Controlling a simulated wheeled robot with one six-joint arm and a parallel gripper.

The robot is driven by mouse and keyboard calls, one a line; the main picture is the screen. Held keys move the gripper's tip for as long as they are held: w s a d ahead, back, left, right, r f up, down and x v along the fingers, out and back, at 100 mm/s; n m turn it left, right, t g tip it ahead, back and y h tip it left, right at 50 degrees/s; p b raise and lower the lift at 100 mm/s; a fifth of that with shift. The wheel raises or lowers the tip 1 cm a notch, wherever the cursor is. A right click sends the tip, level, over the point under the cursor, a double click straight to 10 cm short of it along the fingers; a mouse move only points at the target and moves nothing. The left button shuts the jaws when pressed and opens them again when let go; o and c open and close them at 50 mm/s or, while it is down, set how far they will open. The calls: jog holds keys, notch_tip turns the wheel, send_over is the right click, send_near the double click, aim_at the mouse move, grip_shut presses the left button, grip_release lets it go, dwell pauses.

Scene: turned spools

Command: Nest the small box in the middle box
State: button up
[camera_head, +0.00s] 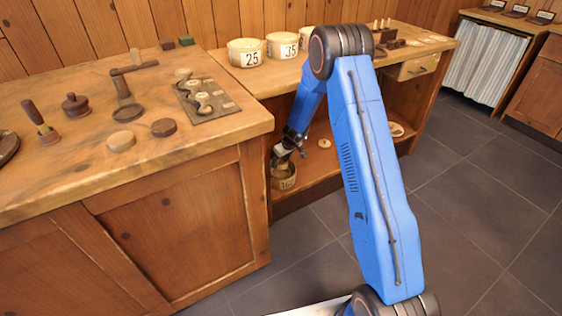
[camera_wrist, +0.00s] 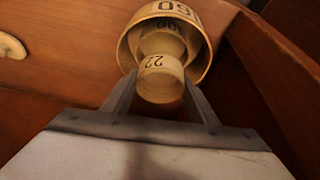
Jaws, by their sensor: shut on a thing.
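A small round pale box marked 22 (camera_wrist: 160,64) sits between the two fingers of my gripper (camera_wrist: 160,80) in the wrist view. My gripper is shut on it. Just beyond it is a wider round pale box (camera_wrist: 163,42), partly hidden by the small box. Both appear within the outline of a larger round box (camera_wrist: 126,52) with a number ending in 60. In the head view, my gripper (camera_head: 286,149) is low, above the larger box (camera_head: 284,183) on the lower shelf. I cannot tell whether the small box touches the box beyond it.
The cabinet's side panel (camera_wrist: 275,60) rises close on the right in the wrist view. A pale disc (camera_wrist: 11,46) lies on the shelf at left. Boxes marked 25 (camera_head: 244,53) and 35 (camera_head: 282,47) stand on the counter above. The wooden workbench (camera_head: 200,133) is at left.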

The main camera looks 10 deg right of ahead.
jog(key=shift+f, duration=2.25)
dwell(1.0)
jog(key=o, duration=1)
jog(key=c, duration=0.3)
jog(key=shift+o, duration=0.5)
jog(key=shift+r, duration=0.25)
jog(key=shift+r, duration=0.35)
jog(key=shift+r, duration=0.15)
jog(key=shift+w+f, duration=0.1)
jog(key=shift+f, duration=0.55)
jog(key=shift+r, duration=0.15)
